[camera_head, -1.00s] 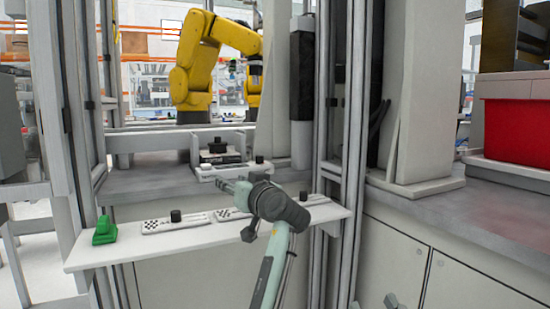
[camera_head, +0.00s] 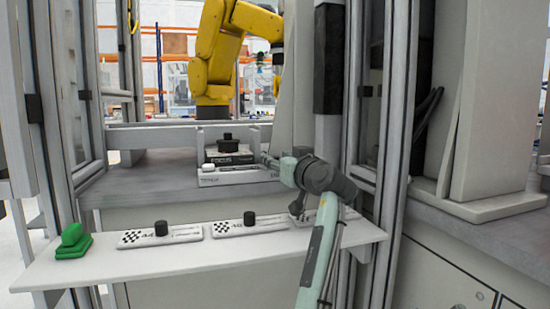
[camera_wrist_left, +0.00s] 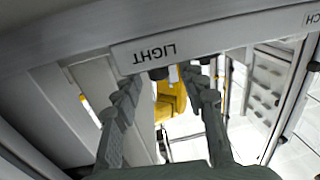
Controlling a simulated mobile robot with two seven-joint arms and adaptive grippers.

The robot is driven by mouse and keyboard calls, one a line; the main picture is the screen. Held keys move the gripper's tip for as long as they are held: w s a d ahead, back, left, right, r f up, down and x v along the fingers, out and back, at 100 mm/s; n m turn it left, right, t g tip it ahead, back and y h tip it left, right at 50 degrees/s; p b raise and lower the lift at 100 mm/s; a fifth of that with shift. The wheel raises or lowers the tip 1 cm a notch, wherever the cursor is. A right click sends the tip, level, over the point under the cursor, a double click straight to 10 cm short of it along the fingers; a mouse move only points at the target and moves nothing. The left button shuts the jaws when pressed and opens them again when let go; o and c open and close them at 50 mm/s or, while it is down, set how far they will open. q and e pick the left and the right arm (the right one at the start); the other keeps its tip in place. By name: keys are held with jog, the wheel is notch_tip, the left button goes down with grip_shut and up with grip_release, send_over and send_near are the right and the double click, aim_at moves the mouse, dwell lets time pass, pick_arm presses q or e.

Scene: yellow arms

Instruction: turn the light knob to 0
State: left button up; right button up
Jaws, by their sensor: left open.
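The light knob is a small dark piece (camera_wrist_left: 158,73) beside the upside-down LIGHT label (camera_wrist_left: 155,52) in the left wrist view. My left gripper (camera_wrist_left: 163,82) is open, with its fingers either side of the knob; contact cannot be told. In the head view my left gripper (camera_head: 268,160) reaches the right end of the white labelled panel (camera_head: 235,179) behind the front shelf and hides the knob there. The knob's pointer and scale cannot be read. My right gripper is not in view.
A white front shelf (camera_head: 200,262) carries a green switch (camera_head: 73,241) and panels with black knobs (camera_head: 161,229) (camera_head: 249,218). A black box marked FOCUS (camera_head: 232,157) sits behind the labelled panel. A grey post (camera_head: 375,110) stands right of my arm. A yellow robot arm (camera_head: 215,55) is behind.

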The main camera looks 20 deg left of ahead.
pick_arm(q)
jog(key=shift+x, duration=1.15)
grip_shut()
